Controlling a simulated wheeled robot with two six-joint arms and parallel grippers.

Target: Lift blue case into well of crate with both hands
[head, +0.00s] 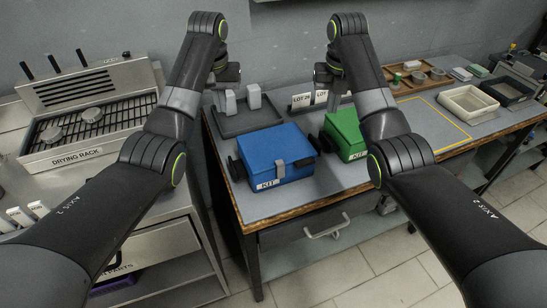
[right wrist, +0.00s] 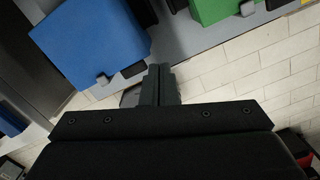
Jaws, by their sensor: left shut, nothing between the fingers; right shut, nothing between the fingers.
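The blue case (head: 283,142) with a KIT label stands closed on the grey-topped bench in the head view. My left gripper (head: 222,98) is shut and empty, up and left of the case in the picture. My right gripper (head: 333,99) is shut and empty, up and right of it; its closed fingers show in the right wrist view (right wrist: 161,84). Both appear apart from the case. Which container is the crate is unclear.
A green KIT case (head: 343,130) stands right of the blue one. A dark shallow tray (head: 226,133) lies behind the blue case. A cream open bin (head: 468,104) and a dark bin (head: 507,91) stand far right. A drying rack (head: 85,152) is left, across a gap.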

